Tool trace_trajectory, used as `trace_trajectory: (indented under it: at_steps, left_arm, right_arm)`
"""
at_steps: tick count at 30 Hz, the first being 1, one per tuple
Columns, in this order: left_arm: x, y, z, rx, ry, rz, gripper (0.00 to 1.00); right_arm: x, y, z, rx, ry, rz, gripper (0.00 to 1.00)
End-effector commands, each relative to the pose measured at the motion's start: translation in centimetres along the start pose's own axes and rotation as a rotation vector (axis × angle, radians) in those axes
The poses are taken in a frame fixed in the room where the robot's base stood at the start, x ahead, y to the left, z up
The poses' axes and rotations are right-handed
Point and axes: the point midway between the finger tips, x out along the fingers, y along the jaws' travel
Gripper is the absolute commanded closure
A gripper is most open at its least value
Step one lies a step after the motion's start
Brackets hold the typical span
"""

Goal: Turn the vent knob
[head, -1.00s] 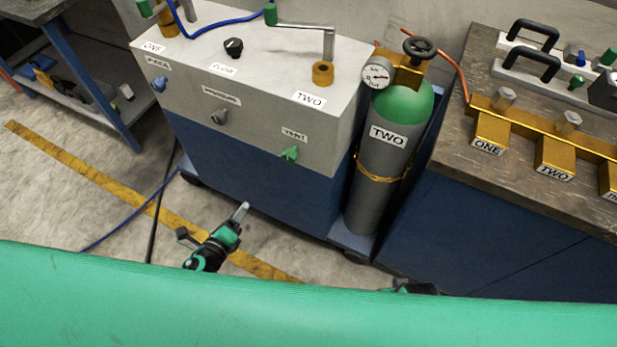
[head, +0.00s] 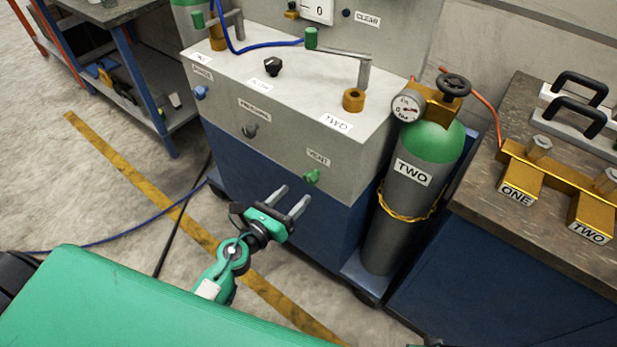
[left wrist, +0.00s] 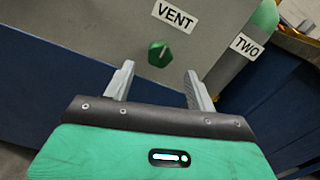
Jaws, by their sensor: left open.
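The vent knob (head: 311,177) is a small green knob on the front face of the grey cabinet, under the VENT label (head: 318,158). In the left wrist view the green vent knob (left wrist: 159,53) lies beyond the fingertips, between their lines, with its label above it. My left gripper (head: 291,197) is open and empty, its two grey fingers pointing toward the cabinet, a little left of and below the knob. In the left wrist view my left gripper (left wrist: 158,74) shows its fingers apart and not touching the knob. My right gripper is not in view.
The same cabinet face carries a grey knob (head: 249,131) and a blue knob (head: 200,93). A grey and green gas cylinder (head: 405,215) labelled TWO stands right of the cabinet. A workbench (head: 489,190) with brass blocks is farther right.

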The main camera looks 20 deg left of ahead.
Motion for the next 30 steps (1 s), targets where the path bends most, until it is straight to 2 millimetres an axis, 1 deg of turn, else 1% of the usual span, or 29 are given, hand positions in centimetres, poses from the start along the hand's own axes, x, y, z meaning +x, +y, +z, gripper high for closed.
trace_trajectory:
  at_steps: [1,6,9,12,17,25,26,30]
  left_arm:
    - [1.0,-0.1,0.3,0.0,-0.002,0.0,0.43]
    - [3.9,-0.1,0.2,-0.001,-0.002,0.0,0.43]
    - [5.2,-0.1,0.1,-0.001,-0.001,-0.001,0.43]
    - [6.2,-0.1,0.0,-0.002,0.0,-0.001,0.43]
    - [6.9,0.0,-0.1,-0.001,0.001,-0.001,0.43]
    - [7.0,0.0,-0.1,-0.001,0.001,-0.001,0.43]
    - [7.0,0.0,-0.1,-0.001,0.001,-0.001,0.47]
    - [7.0,0.0,-0.1,-0.001,0.001,-0.001,0.74]
  right_arm:
    - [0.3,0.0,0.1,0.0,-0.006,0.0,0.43]
    - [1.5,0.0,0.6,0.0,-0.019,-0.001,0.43]
    - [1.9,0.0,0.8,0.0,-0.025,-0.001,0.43]
    - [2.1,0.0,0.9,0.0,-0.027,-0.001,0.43]
    - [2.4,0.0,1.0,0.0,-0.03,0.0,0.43]
    - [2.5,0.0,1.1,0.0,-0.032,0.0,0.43]
    - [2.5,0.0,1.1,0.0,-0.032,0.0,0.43]
    - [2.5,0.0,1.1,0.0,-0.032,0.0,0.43]
